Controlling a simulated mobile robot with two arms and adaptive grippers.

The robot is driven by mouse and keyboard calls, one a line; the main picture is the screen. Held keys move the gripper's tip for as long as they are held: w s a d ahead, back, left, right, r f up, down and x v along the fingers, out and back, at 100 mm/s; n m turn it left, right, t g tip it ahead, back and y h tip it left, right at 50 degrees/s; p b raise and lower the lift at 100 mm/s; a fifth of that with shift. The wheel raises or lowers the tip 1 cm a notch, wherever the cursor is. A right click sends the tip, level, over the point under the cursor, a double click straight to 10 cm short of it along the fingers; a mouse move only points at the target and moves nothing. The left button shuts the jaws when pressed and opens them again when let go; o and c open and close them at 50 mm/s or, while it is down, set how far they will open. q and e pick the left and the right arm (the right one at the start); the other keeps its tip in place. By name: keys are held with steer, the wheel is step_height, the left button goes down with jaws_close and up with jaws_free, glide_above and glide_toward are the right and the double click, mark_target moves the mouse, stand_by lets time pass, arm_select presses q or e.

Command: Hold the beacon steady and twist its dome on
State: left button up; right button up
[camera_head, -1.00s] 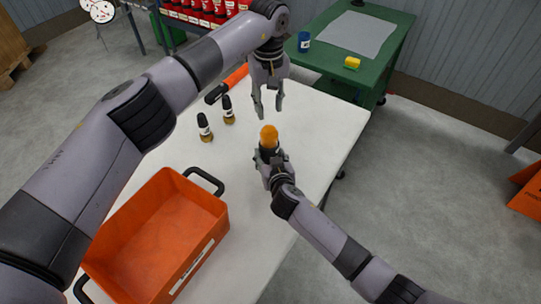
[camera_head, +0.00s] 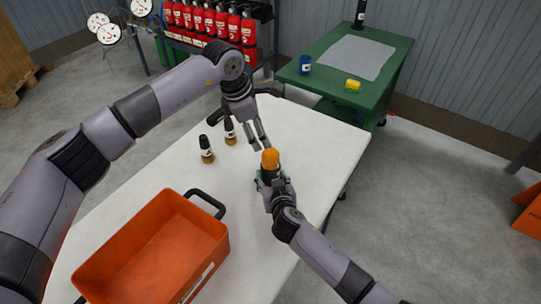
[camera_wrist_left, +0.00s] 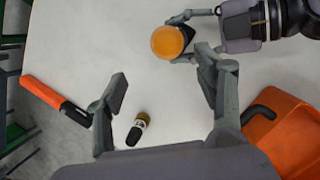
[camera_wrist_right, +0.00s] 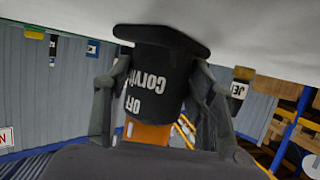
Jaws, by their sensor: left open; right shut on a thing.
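The beacon's black base (camera_wrist_right: 160,75) has white lettering and a wide flange. My right gripper (camera_head: 270,180) is shut on the base above the white table, one finger on each side in the right wrist view (camera_wrist_right: 155,95). The orange dome (camera_head: 270,159) sits on top of the base; its fit cannot be told. It also shows in the left wrist view (camera_wrist_left: 168,42) and partly in the right wrist view (camera_wrist_right: 145,133). My left gripper (camera_head: 262,143) is open and empty, its fingertips close to the dome. In the left wrist view (camera_wrist_left: 170,75) its fingers are spread, with the dome beyond them.
Two small dark-capped bottles (camera_head: 207,150) (camera_head: 229,131) stand on the white table (camera_head: 325,150). An orange crate (camera_head: 205,225) with black handles is at the front left. An orange stick with a black end (camera_wrist_left: 45,93) lies near my left gripper. A green table (camera_head: 400,52) stands behind.

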mark_target(268, 152)
arm_select(q)
steer(key=d+f+n, duration=0.1)
steer(key=f, duration=0.2)
steer(key=d+f+n, duration=0.1)
steer(key=f, duration=0.3)
steer(key=d+f+n, duration=0.1)
steer(key=f+n, duration=0.1)
steer(key=f, duration=0.2)
steer(key=shift+w+d+h, duration=0.1)
steer(key=shift+w+h, duration=0.3)
steer(key=shift+c, duration=0.2)
steer(key=c, duration=1.1)
